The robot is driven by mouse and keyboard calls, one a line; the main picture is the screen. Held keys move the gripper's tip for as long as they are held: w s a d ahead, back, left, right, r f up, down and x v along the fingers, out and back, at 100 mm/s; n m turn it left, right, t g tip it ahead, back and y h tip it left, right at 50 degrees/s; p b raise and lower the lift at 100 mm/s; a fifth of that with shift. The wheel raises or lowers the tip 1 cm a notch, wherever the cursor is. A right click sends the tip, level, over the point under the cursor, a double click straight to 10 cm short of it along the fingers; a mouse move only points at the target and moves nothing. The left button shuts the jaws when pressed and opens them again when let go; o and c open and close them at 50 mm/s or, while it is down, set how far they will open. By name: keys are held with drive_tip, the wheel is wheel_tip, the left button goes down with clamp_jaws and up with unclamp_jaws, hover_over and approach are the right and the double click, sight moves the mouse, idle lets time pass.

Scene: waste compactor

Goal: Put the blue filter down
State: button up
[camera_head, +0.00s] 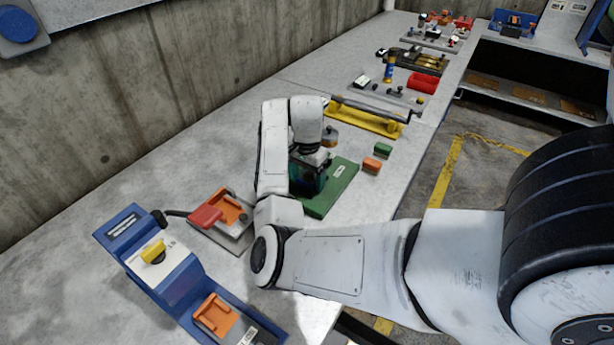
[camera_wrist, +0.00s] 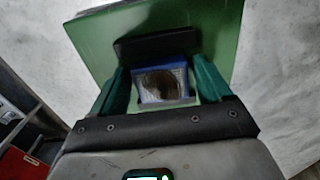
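The blue filter (camera_wrist: 165,83), a blue block with a round dark opening, sits between the teal fingers of my gripper (camera_wrist: 163,85) in the wrist view. The fingers look to be against its two sides. A green plate (camera_wrist: 222,35) lies beneath, with a dark bar (camera_wrist: 155,46) just beyond the filter. In the head view my gripper (camera_head: 309,178) points down over the green plate (camera_head: 342,186) on the bench. The filter is mostly hidden there by the gripper. I cannot tell whether it touches the plate.
A blue station (camera_head: 160,265) with a yellow knob and a grey plate with a red-handled orange part (camera_head: 218,216) stand at the left. Small orange (camera_head: 372,164) and green (camera_head: 383,149) blocks lie to the right. A yellow holder (camera_head: 365,119) is behind. Bare bench lies toward the wall.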

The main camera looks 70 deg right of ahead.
sight(307, 179)
drive_tip(key=shift+o, duration=0.9)
wheel_tip(307, 179, up, 12)
drive_tip(key=shift+r+p, duration=0.2)
drive_tip(key=shift+p, duration=0.1)
